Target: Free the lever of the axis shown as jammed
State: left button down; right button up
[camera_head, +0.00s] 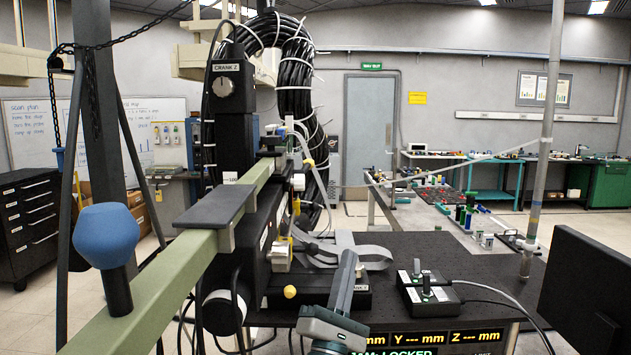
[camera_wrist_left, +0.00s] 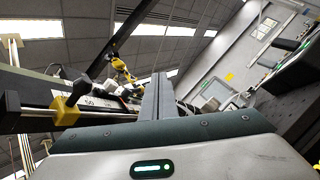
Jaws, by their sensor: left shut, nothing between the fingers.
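My left gripper (camera_head: 348,258) is in the lower middle of the head view, its grey fingers shut and empty, pointing up beside the black carriage. The fingers also show closed in the left wrist view (camera_wrist_left: 156,97). Yellow-tipped levers stand on the carriage: a low knob (camera_head: 290,292) left of the gripper, and another (camera_head: 309,162) higher up. In the left wrist view a yellow clamp-like piece (camera_wrist_left: 72,104) is left of the fingers, apart from them. The display (camera_head: 430,341) reads "JAM: LOCKED" and is cut off at the bottom; which axis is jammed is not readable. My right gripper is not in view.
A green beam (camera_head: 180,262) with a blue knob (camera_head: 108,236) crosses the left. A black box labelled CRANK Z (camera_head: 227,82) stands by thick cables. A joystick box (camera_head: 428,290) sits on the dark table right of the gripper. A dark panel (camera_head: 590,290) is far right.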

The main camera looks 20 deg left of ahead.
pick_arm(q)
jog(key=w+a+r+n+y, duration=0.3)
jog(key=r+n+y, duration=0.2)
jog(key=n+y, duration=0.4)
jog(key=n+g+y, duration=0.4)
jog(key=n+g, duration=0.2)
jog(key=n, duration=0.5)
send_near(304, 169)
notch_tip(304, 169, down, 3)
jog(key=w+d, duration=0.2)
jog(key=shift+w+d+r+n+g+y, duration=0.1)
jog(key=shift+w+n+g+y, duration=0.3)
jog(key=shift+n, duration=0.5)
jog(key=shift+w+r, duration=0.1)
jog(key=shift+w, duration=0.05)
jog(key=p+x, duration=0.4)
jog(key=x, duration=0.4)
jog(key=shift+p+x, duration=0.3)
jog(key=shift+x, duration=0.55)
jog(key=shift+w, duration=0.15)
